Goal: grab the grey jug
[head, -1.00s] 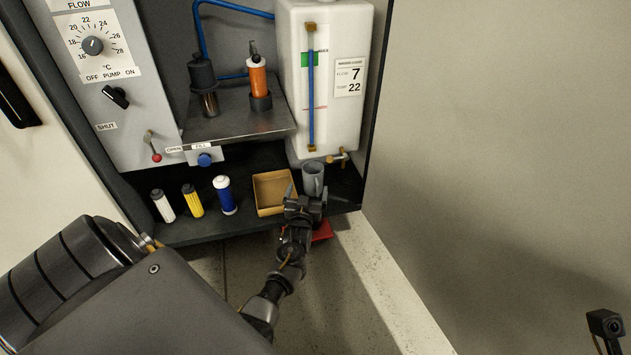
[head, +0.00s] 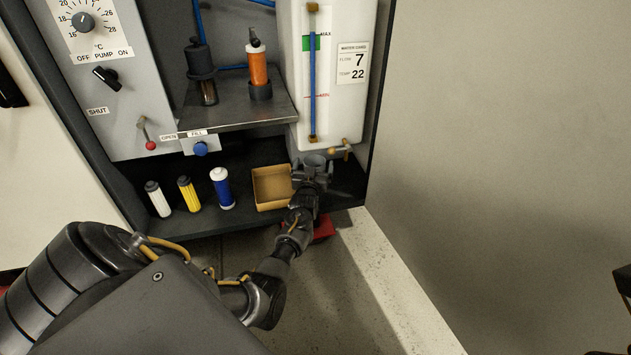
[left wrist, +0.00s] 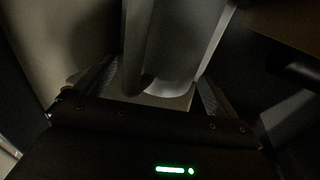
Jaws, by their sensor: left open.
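The grey jug (head: 315,160) stands on the dark lower shelf, at its right end, below the white tank's tap. My left gripper (head: 314,172) is at the jug and hides most of its body in the head view; the rim shows above it. In the left wrist view the jug (left wrist: 175,50) fills the middle, upright between the two open fingers of the gripper (left wrist: 155,85), one at each side. I cannot tell whether either finger touches it. My right gripper is not seen.
An open tan box (head: 271,189) stands just left of the jug. White, yellow and blue cartridges (head: 222,188) stand further left. The cabinet's side wall (head: 372,110) is close on the right. A red object (head: 323,229) lies below the shelf edge.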

